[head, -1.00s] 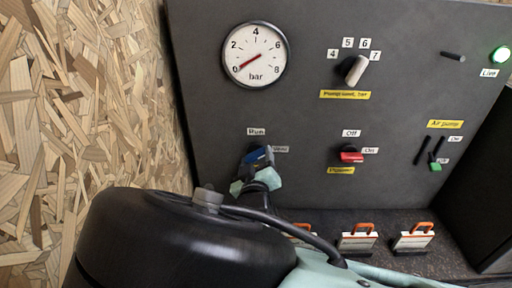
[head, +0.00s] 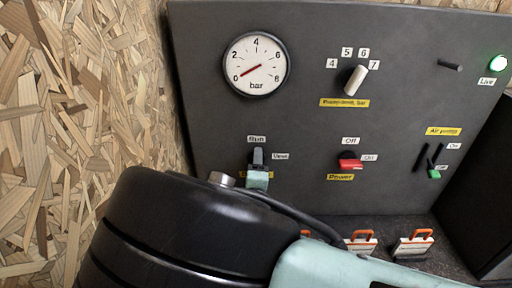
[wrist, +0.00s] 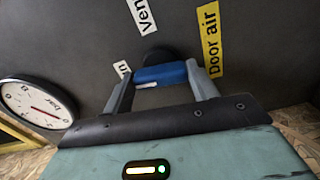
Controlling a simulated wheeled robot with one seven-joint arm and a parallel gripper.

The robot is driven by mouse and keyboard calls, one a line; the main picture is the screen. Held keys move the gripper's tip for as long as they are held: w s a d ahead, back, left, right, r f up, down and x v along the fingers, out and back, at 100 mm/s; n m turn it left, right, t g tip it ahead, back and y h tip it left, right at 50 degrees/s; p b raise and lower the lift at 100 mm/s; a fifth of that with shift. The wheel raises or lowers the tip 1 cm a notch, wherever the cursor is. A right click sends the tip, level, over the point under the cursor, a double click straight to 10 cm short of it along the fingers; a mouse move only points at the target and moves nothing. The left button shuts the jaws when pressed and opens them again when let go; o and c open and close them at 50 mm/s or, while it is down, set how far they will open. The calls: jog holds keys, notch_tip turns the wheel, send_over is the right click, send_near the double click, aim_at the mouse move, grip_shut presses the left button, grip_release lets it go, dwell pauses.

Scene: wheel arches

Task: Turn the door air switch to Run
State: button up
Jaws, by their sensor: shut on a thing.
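The door air switch has a blue bar handle (wrist: 160,74) on a dark round base. In the wrist view my gripper (wrist: 163,80) is shut on the handle, one finger at each end. The handle's left end points at the mostly covered Run label (wrist: 122,69). The Vent label (wrist: 140,14) and the yellow Door air label (wrist: 211,38) lie apart from it. In the head view my gripper (head: 257,169) stands upright in line below the Run label (head: 257,139), with the Vent label (head: 281,156) to the right. There my fingers mostly hide the handle.
The dark panel also carries a pressure gauge (head: 256,64) near 0, a pump limit knob (head: 355,80), a red power switch (head: 350,163) and a green Live lamp (head: 498,63). An air pump switch (head: 434,173) is at right. Orange-handled pieces (head: 413,243) stand below. A chipboard wall is close at left.

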jog(key=shift+a+n, duration=0.1)
jog(key=shift+n, duration=0.5)
jog(key=o, duration=1)
jog(key=shift+s, duration=0.15)
